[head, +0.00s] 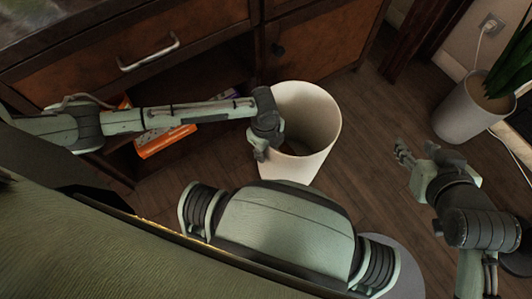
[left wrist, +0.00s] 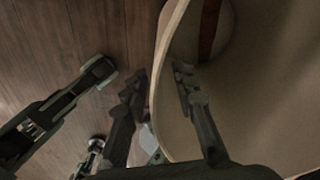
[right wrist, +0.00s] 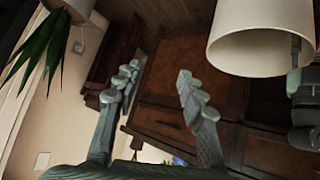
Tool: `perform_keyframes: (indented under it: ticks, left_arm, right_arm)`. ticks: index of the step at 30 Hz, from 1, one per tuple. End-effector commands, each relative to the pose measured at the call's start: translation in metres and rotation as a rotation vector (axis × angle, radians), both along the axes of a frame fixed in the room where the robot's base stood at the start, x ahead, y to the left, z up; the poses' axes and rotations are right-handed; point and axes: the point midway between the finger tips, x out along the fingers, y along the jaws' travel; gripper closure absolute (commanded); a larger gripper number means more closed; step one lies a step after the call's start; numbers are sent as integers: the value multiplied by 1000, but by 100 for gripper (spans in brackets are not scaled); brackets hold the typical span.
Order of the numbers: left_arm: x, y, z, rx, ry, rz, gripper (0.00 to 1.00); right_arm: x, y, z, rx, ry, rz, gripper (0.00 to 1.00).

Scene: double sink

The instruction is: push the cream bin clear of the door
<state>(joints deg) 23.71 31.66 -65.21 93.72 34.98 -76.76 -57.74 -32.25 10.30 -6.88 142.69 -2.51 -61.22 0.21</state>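The cream bin (head: 318,128) stands upright on the wooden floor in front of a brown cabinet door (head: 325,42) with a dark knob, which looks shut. My left gripper (head: 258,152) is at the bin's near-left rim. In the left wrist view, the bin's wall (left wrist: 265,85) passes between the fingers of my left gripper (left wrist: 160,80), one inside and one outside; gaps show beside the wall, so they look open. My right gripper (head: 402,152) is open and empty, right of the bin and apart from it. The right wrist view also shows the bin (right wrist: 258,22).
A potted plant (head: 468,112) stands on the right by the wall, near a socket with a plug (head: 490,25). An open cabinet bay on the left holds an orange box (head: 165,140). Bare floor (head: 375,110) lies between the bin and the plant pot.

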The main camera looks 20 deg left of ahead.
Motion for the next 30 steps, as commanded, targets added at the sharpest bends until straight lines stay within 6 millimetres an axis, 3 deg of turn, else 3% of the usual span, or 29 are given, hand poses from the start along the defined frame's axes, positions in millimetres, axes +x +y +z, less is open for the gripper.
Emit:
perform_keyframes:
  ticks: [7, 20, 26, 30]
  left_arm:
    - [0, 0, -23, 0, 1, 0, 72]
    - [0, 0, -27, 0, 0, -1, 72]
    - [0, 0, -26, 0, 0, 0, 97]
    - [0, 0, -26, 0, 0, 0, 100]
  right_arm:
    - [16, 20, 18, 46, -121, 36, 60]
    - [20, 24, 24, 57, -151, 44, 60]
    - [20, 24, 24, 57, -151, 44, 60]
    - [20, 24, 24, 56, -150, 44, 60]
